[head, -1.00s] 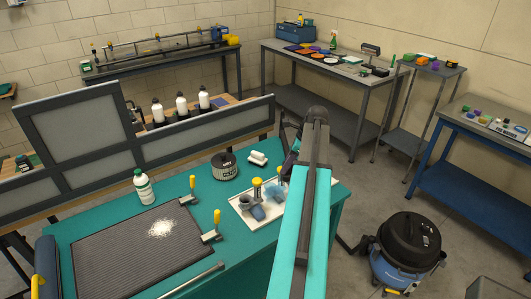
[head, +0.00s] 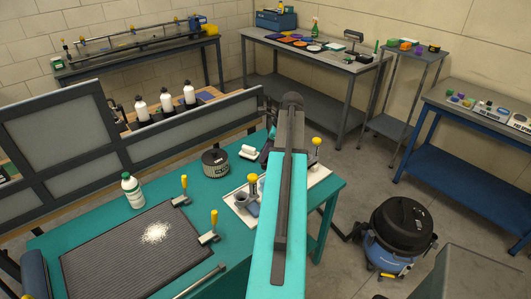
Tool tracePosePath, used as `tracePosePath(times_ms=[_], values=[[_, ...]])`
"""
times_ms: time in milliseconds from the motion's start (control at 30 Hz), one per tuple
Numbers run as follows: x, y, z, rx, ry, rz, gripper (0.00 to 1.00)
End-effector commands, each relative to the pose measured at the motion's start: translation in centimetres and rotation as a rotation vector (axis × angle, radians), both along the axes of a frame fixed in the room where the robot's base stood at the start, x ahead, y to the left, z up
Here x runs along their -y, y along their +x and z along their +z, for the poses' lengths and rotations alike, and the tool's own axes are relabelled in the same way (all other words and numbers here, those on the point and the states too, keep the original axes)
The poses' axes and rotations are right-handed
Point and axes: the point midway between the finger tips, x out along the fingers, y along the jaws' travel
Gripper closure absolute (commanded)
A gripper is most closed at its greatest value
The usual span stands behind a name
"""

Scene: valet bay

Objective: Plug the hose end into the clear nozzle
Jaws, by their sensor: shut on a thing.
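A bluish-grey, see-through piece (head: 252,209), perhaps the clear nozzle, shows at the left edge of my arm. It is by a white tray (head: 229,200) on the teal bench, and my arm hides part of it. A grey cup-like piece (head: 242,198) and a yellow-knobbed clamp (head: 252,181) are beside it. My arm reaches over the tray and covers its middle. My gripper's fingers are hidden behind the arm, so what they hold does not show. The black hose (head: 338,232) runs left from the blue and black vacuum; its end is not visible.
A second yellow knob (head: 316,143) stands right of my arm. A dark round tin (head: 216,162), a white roll (head: 250,153) and a green-labelled bottle (head: 132,190) stand on the bench (head: 100,222). The vacuum (head: 397,238) is on the floor at right.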

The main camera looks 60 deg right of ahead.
Motion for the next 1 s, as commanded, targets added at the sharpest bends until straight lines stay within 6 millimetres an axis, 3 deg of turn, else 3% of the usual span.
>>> tracePosePath(times_ms=[267, 1000], values=[[0.3, -0.3, -1.1, 0.0, 0.0, -0.004, 0.9], [0.3, -0.3, -6.5, 0.0, 0.0, -0.007, 0.9]])
